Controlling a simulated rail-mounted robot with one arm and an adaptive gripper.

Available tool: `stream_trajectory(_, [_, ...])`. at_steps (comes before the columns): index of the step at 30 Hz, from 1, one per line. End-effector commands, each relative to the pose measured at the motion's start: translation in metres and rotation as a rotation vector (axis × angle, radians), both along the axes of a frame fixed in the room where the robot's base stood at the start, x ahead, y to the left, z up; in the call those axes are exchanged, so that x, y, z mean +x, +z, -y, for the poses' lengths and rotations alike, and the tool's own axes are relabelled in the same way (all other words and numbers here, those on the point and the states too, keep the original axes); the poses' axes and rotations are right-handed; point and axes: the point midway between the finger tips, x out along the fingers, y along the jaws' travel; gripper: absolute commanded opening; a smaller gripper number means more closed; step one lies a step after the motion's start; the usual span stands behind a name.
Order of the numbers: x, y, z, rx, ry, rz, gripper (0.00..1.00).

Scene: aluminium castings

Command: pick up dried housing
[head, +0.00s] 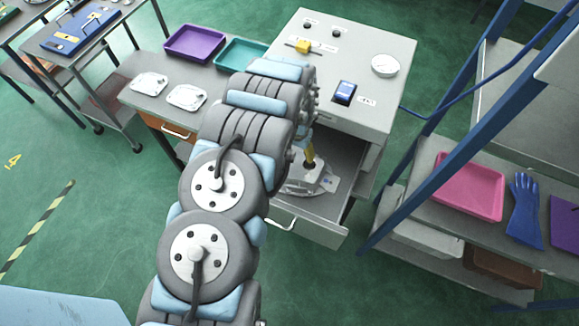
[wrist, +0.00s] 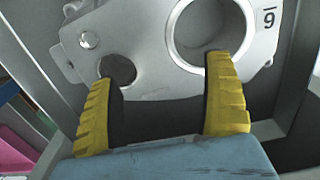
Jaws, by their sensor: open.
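A silver-grey cast housing (head: 318,184) lies in the open drawer (head: 338,160) of the grey cabinet, partly hidden by my arm in the head view. In the wrist view the housing (wrist: 150,48) fills the upper middle, with a large round opening, a smaller hole and a digit label at right. My gripper (wrist: 160,72) is open, its yellow fingers spread over the housing. The left fingertip is by the small hole, the right one at the large opening's edge. Whether they touch cannot be told. My gripper also shows in the head view (head: 309,160), pointing down into the drawer.
Drawer walls (wrist: 291,75) rise close around the housing. The cabinet top (head: 340,55) holds a dark device (head: 344,92) and a round white dish (head: 384,66). Two flat castings (head: 187,96), a purple tray (head: 195,43) and a teal tray (head: 240,54) are left. Blue-framed shelving (head: 440,155) stands right.

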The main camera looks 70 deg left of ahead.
Motion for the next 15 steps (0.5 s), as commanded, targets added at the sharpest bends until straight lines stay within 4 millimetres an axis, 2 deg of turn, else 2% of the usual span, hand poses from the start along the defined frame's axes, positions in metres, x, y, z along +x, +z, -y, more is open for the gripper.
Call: stream_trajectory(15, [-0.001,-0.018,0.001,0.0,0.001,0.001,0.83])
